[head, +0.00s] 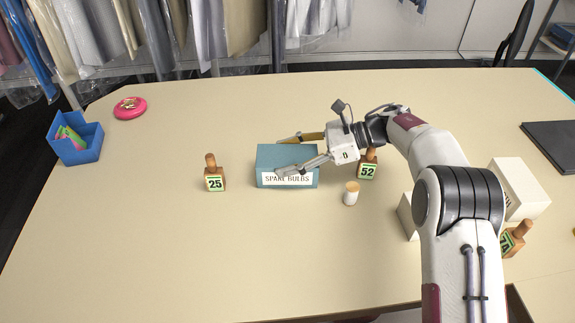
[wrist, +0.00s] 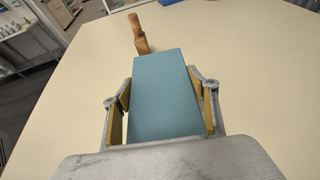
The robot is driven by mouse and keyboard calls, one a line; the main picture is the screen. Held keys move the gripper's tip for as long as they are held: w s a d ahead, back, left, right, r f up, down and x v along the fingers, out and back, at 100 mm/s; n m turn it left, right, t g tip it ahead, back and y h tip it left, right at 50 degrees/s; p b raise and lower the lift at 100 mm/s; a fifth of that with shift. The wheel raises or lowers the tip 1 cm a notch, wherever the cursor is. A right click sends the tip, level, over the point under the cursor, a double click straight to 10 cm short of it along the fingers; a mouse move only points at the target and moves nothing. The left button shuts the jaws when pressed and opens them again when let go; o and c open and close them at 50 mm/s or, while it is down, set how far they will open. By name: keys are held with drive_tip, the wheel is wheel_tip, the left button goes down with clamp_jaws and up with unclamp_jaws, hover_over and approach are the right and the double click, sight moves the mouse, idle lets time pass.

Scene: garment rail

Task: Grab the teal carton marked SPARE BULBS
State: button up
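The teal carton (head: 268,153) stands on the table in the middle of the head view, with its white SPARE BULBS label facing the camera. In the wrist view the carton (wrist: 165,95) fills the space between the two finger pads. A thin gap shows beside the left pad; the right pad lies close against the carton's edge, and contact is unclear. The fingers look spread around the carton, which seems to rest on the table.
A wooden number block marked 25 (head: 215,180) stands left of the carton, and one marked 52 (head: 367,168) right of it. The left front table is clear.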

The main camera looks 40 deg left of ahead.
sight(287, 155)
drive_tip(key=shift+r, duration=0.15)
wheel_tip(287, 155, up, 18)
idle(1.0)
